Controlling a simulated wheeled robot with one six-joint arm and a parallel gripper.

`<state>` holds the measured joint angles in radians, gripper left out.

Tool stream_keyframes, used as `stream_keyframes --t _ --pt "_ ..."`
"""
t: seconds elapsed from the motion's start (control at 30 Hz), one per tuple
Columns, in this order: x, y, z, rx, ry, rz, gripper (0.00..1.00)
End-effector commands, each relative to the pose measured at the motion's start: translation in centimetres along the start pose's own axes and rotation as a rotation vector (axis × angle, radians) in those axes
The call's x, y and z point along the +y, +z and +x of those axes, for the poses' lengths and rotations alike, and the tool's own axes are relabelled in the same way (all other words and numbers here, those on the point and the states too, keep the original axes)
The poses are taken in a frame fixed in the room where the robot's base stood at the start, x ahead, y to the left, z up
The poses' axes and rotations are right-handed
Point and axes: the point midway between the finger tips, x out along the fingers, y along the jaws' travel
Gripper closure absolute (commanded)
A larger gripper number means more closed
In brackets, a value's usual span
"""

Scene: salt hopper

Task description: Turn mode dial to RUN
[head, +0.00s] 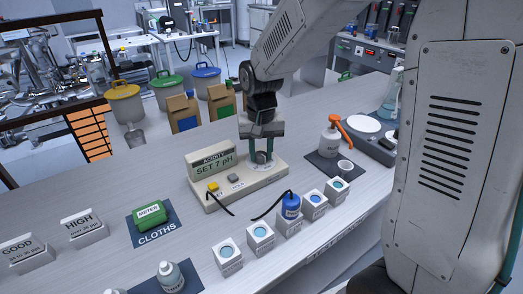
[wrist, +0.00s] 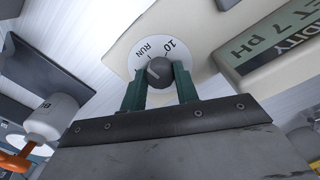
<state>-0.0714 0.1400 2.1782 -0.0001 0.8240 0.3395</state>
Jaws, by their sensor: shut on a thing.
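The mode dial (wrist: 159,70) is a dark grey round knob on a white disc marked RUN and 10, on a cream acidity meter (head: 236,181). The meter's display (head: 213,165) reads SET 7 PH. My gripper (wrist: 160,88) has its two green fingers on either side of the knob, shut on it. In the wrist view, RUN lies at the knob's upper left and 10 at its upper right. The knob's exact pointer direction is hard to make out. In the head view my gripper (head: 261,152) comes down on the meter's right end and partly hides the dial.
A yellow button (head: 212,187) and a grey button (head: 233,179) sit on the meter. A spray bottle (head: 330,140) stands to the right. The bench left of the meter is partly clear.

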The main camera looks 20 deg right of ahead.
Motion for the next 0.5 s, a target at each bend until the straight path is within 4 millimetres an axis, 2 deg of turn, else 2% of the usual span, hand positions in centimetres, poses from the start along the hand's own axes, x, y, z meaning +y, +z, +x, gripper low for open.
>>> stream_keyframes --t 0.2,0.5 --pt "-0.04 -0.08 -0.08 0.003 -0.001 0.086 0.93" --pt "-0.06 -0.09 -0.09 0.003 -0.001 0.126 0.93"
